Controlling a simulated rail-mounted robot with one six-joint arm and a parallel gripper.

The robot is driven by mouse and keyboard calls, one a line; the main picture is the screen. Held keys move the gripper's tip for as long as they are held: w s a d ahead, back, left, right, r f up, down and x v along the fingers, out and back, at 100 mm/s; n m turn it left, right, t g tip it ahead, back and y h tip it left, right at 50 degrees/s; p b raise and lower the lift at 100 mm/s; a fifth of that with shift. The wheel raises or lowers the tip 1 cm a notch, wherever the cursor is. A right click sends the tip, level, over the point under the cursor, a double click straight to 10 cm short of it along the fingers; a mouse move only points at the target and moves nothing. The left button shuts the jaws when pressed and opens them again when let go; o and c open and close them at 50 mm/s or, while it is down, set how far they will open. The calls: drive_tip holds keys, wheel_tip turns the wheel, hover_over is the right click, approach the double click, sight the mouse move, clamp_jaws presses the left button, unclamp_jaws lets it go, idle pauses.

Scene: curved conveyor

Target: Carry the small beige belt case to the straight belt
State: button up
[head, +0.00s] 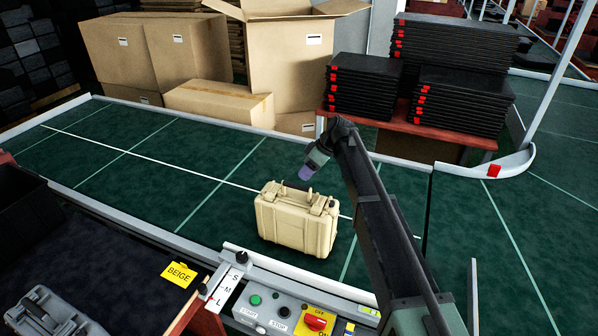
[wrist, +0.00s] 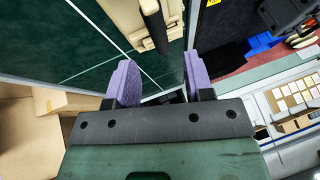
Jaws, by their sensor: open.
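The beige case (head: 297,220) stands upright on the green belt (head: 200,180), a straight-looking stretch with a white line along it. Its handle is on top. My gripper (head: 308,172) is above the case's back right part, apart from it. In the wrist view, my gripper (wrist: 161,82) has its two purple fingers spread with nothing between them. The beige case (wrist: 112,14) shows at the top of that view, beyond the fingers, with a dark handle-like bar (wrist: 153,25) on it.
A control box (head: 290,312) and an S-M-L scale (head: 226,285) sit at the front rail. A BEIGE label (head: 179,274) and grey case (head: 50,315) are front left. Cardboard boxes (head: 220,102) and black stacks (head: 450,105) stand behind. The belt's left part is clear.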

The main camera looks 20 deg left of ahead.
drive_tip(key=p+v, duration=0.2)
drive_tip(key=v, duration=0.2)
drive_tip(key=shift+d+r, duration=0.15)
drive_tip(key=shift+r, duration=0.05)
drive_tip(key=s+d+f+m+t+h, duration=0.1)
drive_tip(key=s+d+m+h, duration=0.1)
drive_tip(key=s+d+m, duration=0.7)
drive_tip(key=s+d+f+m+t+h, duration=0.1)
drive_tip(key=s+d+m+h, duration=0.1)
drive_tip(key=s+d, duration=1.25)
drive_tip(key=s+d+f+m+h, duration=0.15)
drive_tip(key=s+d+m, duration=0.45)
drive_tip(key=d, duration=1)
wheel_tip(320, 180, down, 6)
drive_tip(key=b, duration=0.7)
drive_tip(key=shift+r, duration=0.1)
drive_tip(key=shift+c, duration=0.4)
